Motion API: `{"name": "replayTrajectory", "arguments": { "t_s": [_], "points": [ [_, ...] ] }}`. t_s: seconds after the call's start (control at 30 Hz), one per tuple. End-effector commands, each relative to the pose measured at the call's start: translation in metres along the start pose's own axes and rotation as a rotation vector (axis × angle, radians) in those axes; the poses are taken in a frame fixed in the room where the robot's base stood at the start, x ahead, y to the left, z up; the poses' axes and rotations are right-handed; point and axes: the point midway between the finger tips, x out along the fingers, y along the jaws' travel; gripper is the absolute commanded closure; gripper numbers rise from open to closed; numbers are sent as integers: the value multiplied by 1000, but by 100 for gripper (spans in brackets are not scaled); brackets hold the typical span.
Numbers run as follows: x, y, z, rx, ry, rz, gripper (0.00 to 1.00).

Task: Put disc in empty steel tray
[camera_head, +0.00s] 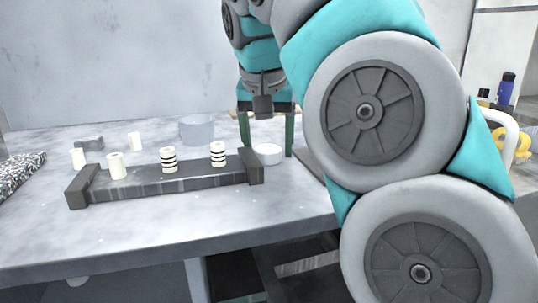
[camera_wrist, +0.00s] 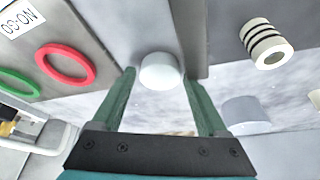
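A round white disc-like piece (camera_head: 268,153) sits on the table just right of the dark rack. It also shows in the wrist view (camera_wrist: 160,71), between the tips of my gripper's two green fingers. My gripper (camera_head: 267,150) points down with its fingers spread on either side of the white piece. I see gaps between the fingers and the piece, so the gripper is open. I cannot tell the piece's exact height. No empty steel tray can be clearly made out; my arm hides the right part of the table.
The dark rack (camera_head: 145,190) stands close to the left, by white cylinders (camera_head: 117,166) and black-banded ones (camera_head: 217,155). A translucent tub (camera_head: 196,130) stands behind. A grey board with a red ring (camera_wrist: 65,64), a green ring (camera_wrist: 18,83) and a NO-GO label lies nearby.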

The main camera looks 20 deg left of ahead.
Motion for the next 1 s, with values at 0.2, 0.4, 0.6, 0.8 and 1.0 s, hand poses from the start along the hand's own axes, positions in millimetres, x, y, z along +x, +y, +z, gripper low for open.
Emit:
{"name": "replayTrajectory", "arguments": {
  "t_s": [0.2,0.4,0.6,0.8,1.0],
  "points": [
    [0,0,0,0,0,0,49],
    [0,0,0,0,0,0,72],
    [0,0,0,0,0,0,94],
    [0,0,0,0,0,0,100],
    [-4,0,-2,0,1,1,100]
  ]
}}
